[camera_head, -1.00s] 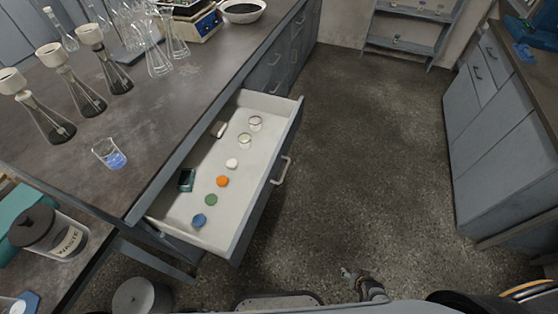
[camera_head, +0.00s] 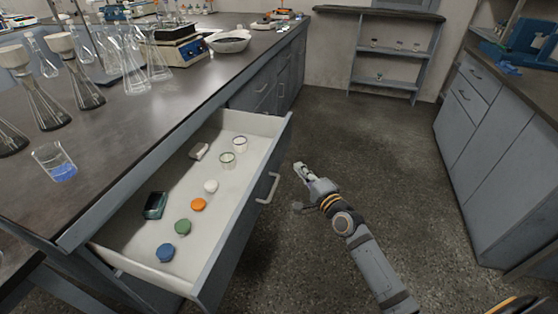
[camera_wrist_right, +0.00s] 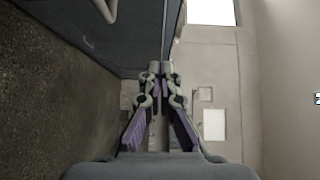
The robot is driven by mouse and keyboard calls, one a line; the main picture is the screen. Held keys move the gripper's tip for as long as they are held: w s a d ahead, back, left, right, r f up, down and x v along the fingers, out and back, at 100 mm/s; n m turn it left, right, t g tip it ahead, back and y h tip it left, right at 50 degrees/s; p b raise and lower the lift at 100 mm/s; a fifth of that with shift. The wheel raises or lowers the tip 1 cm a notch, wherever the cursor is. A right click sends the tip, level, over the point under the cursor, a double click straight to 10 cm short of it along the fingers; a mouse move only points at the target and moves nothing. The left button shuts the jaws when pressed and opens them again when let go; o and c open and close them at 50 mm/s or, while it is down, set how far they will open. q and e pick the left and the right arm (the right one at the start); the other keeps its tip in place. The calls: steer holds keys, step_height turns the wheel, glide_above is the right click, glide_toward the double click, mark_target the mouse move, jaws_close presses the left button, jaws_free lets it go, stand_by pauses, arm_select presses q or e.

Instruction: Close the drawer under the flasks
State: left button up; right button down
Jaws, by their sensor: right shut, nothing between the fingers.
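The drawer (camera_head: 250,215) under the flasks is pulled out from the grey bench. Its handle (camera_head: 269,188) is on the front panel, facing right. Inside lie blue, green, orange and white caps, a small dark device (camera_head: 155,205), a small block and two jars. Conical flasks (camera_head: 80,75) stand on the bench top above. My right gripper (camera_head: 299,168) is shut and empty, a short way right of the drawer front and apart from it. In the right wrist view its fingers (camera_wrist_right: 160,70) meet, with a handle (camera_wrist_right: 106,10) at the upper left. My left gripper is not in view.
A beaker of blue liquid (camera_head: 55,162) stands near the bench edge. A balance (camera_head: 180,45) and a white bowl (camera_head: 229,42) are farther back. Open floor (camera_head: 390,150) lies between the drawer and the right cabinet (camera_head: 490,140). A shelf unit (camera_head: 393,60) stands at the back wall.

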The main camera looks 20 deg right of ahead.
mark_target(274, 150)
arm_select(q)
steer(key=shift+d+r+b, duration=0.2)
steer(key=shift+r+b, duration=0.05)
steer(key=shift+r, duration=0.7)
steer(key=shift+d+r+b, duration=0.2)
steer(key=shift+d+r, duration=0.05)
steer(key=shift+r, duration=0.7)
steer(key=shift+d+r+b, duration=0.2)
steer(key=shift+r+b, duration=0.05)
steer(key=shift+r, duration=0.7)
arm_select(e)
steer(key=shift+w+a, duration=0.75)
steer(key=shift+w, duration=0.6)
steer(key=shift+w+a, duration=0.75)
steer(key=shift+w, duration=0.55)
steer(key=shift+w+a, duration=0.75)
steer(key=shift+w, duration=0.6)
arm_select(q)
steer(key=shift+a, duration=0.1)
arm_select(e)
steer(key=shift+w, duration=0.1)
